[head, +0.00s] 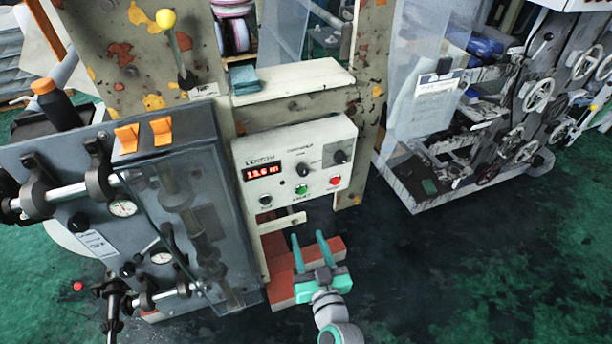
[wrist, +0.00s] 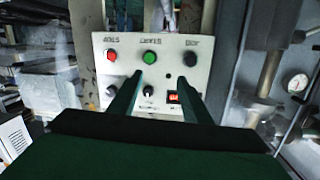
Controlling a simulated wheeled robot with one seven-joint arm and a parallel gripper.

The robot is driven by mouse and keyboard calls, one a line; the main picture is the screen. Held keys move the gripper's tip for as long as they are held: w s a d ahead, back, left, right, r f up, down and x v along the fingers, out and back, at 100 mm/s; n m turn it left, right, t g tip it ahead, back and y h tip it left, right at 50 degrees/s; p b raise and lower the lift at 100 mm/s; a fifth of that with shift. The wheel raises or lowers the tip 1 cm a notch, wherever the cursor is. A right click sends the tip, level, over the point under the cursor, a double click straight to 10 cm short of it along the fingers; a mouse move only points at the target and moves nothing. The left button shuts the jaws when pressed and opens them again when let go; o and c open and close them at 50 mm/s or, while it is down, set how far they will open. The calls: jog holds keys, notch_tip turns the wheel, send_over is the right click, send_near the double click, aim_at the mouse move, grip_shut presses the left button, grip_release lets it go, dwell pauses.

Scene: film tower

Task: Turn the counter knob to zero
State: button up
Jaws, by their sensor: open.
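The counter is a pale box (head: 332,135) on the machine frame, with a red lit display (head: 262,171) that seems to read 13.6 m. A dark knob (head: 302,170) sits near its middle under a small label, and a second dark knob (head: 340,157) sits to its right. My gripper (head: 308,240) is open and empty, below and in front of the box, apart from it. In the wrist view the panel appears upside down. The middle knob (wrist: 148,93), with a white mark, shows between my spread fingers (wrist: 158,85), and the display (wrist: 174,97) is partly hidden by one finger.
A black button (head: 265,200), a green button (head: 302,190) and a red button (head: 336,181) line the panel's lower edge. A clear cover and gauges (head: 123,208) stand left of the counter. A red block (head: 283,288) lies behind my gripper. Dark floor (head: 400,260) is free at the right.

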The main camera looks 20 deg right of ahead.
aim_at(304, 173)
jog(key=w+d+r+n+t+y, duration=0.1)
jog(key=w+d+r, duration=0.1)
jog(key=w+r, duration=0.15)
jog(key=w+d+r+n+y, duration=0.1)
jog(key=w+d+r, duration=0.15)
jog(key=r, duration=0.25)
jog(key=w, duration=0.9)
jog(key=shift+w, duration=0.25)
jog(key=c, duration=1)
